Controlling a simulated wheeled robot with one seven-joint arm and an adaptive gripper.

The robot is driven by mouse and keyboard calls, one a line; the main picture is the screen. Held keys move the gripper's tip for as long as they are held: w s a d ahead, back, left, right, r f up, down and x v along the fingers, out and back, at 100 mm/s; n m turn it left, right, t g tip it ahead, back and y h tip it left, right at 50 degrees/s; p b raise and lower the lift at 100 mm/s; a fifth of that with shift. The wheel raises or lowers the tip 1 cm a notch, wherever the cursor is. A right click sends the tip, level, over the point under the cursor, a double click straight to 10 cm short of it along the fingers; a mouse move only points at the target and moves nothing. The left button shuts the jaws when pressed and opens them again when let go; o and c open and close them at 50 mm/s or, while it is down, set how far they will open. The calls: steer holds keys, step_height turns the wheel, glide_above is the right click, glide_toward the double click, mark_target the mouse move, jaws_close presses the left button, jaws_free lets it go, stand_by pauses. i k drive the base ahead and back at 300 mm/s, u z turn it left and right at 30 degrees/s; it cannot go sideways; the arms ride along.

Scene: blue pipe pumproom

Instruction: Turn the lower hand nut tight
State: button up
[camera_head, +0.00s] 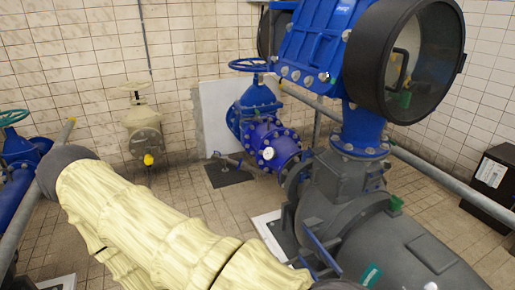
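I cannot pick out the lower hand nut for certain; it may be hidden or too small to tell. My arm, in a cream ridged cover, crosses the lower left and runs down to the bottom middle, hiding what lies behind it. My gripper is not visible. Blue flanged pipework with a valve (262,100) stands in the middle, with a blue handwheel (250,65) on top. To its right is a big grey pump body (400,245) with bolted flanges.
A large blue housing with a black round opening (425,50) hangs at upper right. A grey rail (435,172) runs down to the right. A cream valve (142,125) stands by the tiled wall. A black box (492,180) stands far right. Tiled floor is bare at middle left.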

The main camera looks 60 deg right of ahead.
mark_target(307, 175)
steer(key=z, duration=0.25)
steer(key=i, duration=1.15)
steer(key=z, duration=1.35)
steer(key=i, duration=0.5)
steer(key=z, duration=0.4)
